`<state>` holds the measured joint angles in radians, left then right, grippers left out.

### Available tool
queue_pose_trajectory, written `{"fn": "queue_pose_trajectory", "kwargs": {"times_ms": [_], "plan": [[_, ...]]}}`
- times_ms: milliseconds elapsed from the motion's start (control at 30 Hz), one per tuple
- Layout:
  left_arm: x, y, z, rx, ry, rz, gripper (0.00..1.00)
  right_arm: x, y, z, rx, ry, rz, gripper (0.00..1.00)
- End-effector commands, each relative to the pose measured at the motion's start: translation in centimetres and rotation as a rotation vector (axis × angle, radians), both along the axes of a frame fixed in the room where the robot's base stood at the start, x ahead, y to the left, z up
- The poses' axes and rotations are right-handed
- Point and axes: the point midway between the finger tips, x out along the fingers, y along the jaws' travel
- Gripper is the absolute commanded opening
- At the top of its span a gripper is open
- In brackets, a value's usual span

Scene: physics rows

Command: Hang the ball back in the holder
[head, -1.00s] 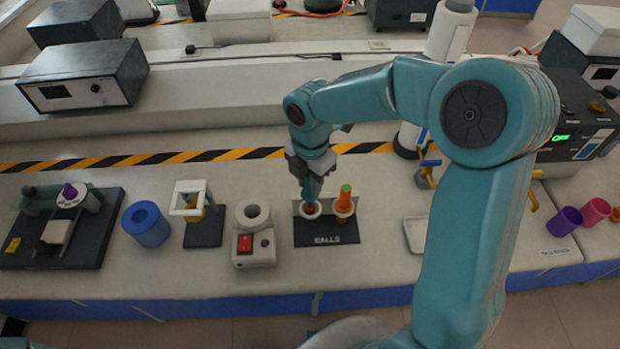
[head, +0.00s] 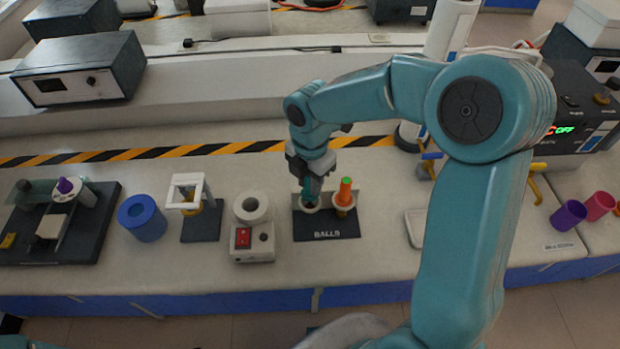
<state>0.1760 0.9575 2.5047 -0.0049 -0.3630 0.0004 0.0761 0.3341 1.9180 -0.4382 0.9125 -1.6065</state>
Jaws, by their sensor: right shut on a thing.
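The holder (head: 326,226) is a dark plate lettered BALLS, with two pale rings side by side. An orange piece with a green top (head: 345,192) stands in its right ring. My right gripper (head: 311,196) points down at the left ring (head: 309,207) and is shut. What it grips, presumably the ball, is hidden by the fingers and the ring rim. The fingertips are at or just above the ring; I cannot tell whether they touch it. My left gripper is out of view.
Left of the holder stand a white device with a red switch (head: 241,238), a white frame on a dark base (head: 187,193) and a blue cylinder (head: 143,219). A white tray (head: 415,228) lies to the right, partly behind my arm. Purple (head: 568,215) and pink (head: 599,206) cups stand farther right.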

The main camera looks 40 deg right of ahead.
Motion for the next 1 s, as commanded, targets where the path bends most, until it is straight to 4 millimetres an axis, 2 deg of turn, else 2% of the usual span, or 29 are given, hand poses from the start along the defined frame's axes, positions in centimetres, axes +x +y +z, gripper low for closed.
{"fn": "queue_pose_trajectory", "kwargs": {"times_ms": [733, 767, 833, 867, 1000], "plan": [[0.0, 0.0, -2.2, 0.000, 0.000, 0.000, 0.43, 0.0, 0.0, -2.9, 0.000, 0.001, 0.000, 0.00], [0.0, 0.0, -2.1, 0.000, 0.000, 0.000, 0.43, 0.0, 0.0, -2.8, 0.000, 0.000, 0.000, 0.29], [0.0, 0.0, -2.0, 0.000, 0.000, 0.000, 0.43, 0.0, 0.0, -2.7, 0.000, 0.000, 0.000, 0.52], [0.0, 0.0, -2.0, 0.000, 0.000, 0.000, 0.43, 0.0, 0.0, -2.7, 0.000, 0.000, 0.000, 0.56], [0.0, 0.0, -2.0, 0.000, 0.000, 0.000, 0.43, 0.0, 0.0, -2.7, 0.000, 0.000, 0.000, 0.56]]}}
